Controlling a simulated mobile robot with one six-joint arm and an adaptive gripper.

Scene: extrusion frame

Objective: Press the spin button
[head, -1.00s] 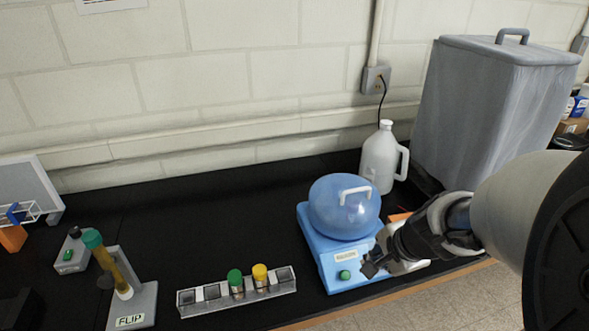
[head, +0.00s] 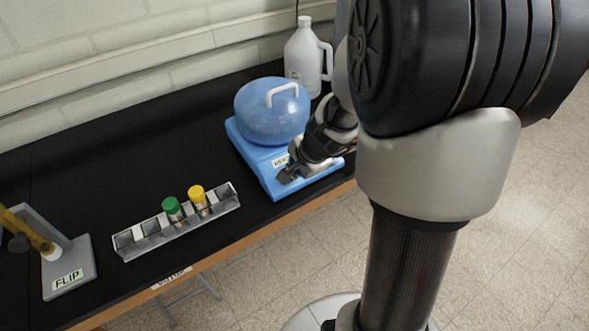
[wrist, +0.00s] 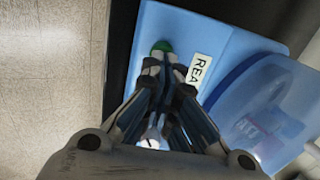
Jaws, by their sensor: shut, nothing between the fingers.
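The blue spin machine (head: 262,183) with a clear blue dome lid (head: 270,112) stands on the black bench. Its lid is shut and has a white handle. The green button (wrist: 162,46) on its front shows in the wrist view, partly covered by my fingertips. In the head view my gripper hides the button. My gripper (head: 287,177) is shut and empty, low over the front of the machine. In the wrist view its fingertips (wrist: 163,62) are right at the button's edge. I cannot tell whether they touch it.
A grey rack (head: 150,236) holds a green-capped tube (head: 173,208) and a yellow-capped tube (head: 198,198). A white jug (head: 304,60) stands behind the machine. A label starting "REA" (wrist: 199,70) is beside the button. A "FLIP" stand (head: 70,262) is at left.

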